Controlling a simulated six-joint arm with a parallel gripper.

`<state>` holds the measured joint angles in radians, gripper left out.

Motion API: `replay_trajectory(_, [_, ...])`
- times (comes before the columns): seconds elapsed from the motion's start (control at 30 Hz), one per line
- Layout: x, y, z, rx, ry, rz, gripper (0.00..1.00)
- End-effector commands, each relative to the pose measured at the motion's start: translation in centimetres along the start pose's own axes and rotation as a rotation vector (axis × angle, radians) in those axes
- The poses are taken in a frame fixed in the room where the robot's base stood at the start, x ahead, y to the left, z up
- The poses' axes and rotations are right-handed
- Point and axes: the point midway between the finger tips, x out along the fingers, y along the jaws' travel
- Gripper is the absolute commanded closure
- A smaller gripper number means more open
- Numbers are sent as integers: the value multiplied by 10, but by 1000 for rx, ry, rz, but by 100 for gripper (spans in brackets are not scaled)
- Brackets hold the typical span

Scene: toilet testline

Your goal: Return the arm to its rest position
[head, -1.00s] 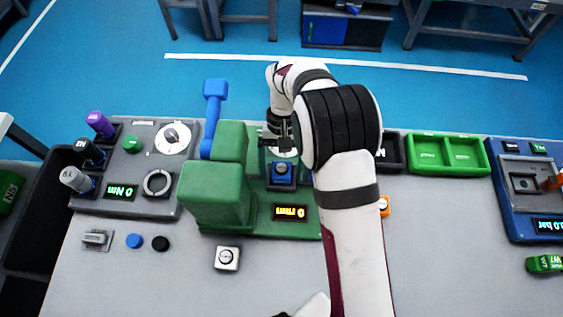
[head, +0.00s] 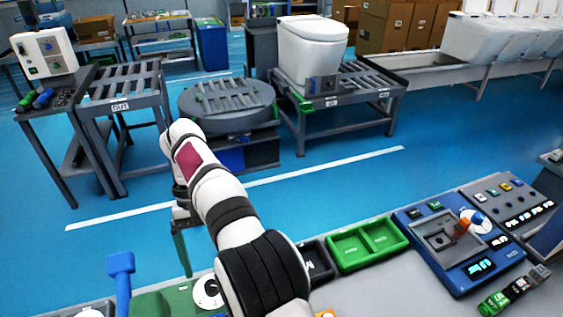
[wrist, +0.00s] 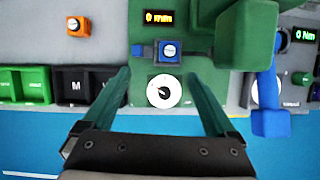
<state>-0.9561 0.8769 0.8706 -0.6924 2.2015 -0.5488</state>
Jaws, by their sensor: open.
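My arm reaches out over the far side of the bench in the head view, with my gripper (head: 182,245) hanging down near the green press station. In the wrist view my gripper (wrist: 160,76) is open, its two green fingers spread wide with nothing between them. Below and between the fingers is a white dial (wrist: 155,101) on the green base. A blue block with a round button (wrist: 168,50) sits just beyond it. The press's green body (wrist: 247,30) stands right of the fingers in the wrist view. My arm hides part of the station in the head view.
A blue lever (head: 121,268) stands upright at the left. A green tray (head: 367,243) and a blue test station (head: 458,245) lie to the right. Beyond the bench, a toilet (head: 311,48) stands on a roller table. Blue floor lies open between.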

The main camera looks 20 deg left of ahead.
Motion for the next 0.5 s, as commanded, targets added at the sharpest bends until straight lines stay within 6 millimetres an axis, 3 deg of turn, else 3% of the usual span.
replay_trajectory(0.07, [-25,56,26,120,36,-48,8])
replay_trajectory(0.1, [-34,90,49,204,59,-81,8])
replay_trajectory(0.17, [-38,137,94,349,100,-136,8])
replay_trajectory(0.23, [-27,175,151,525,150,-200,8])
replay_trajectory(0.3, [-3,194,205,702,200,-261,8])
replay_trajectory(0.4, [41,196,260,921,263,-331,8])
replay_trajectory(0.5, [76,188,287,1075,307,-375,8])
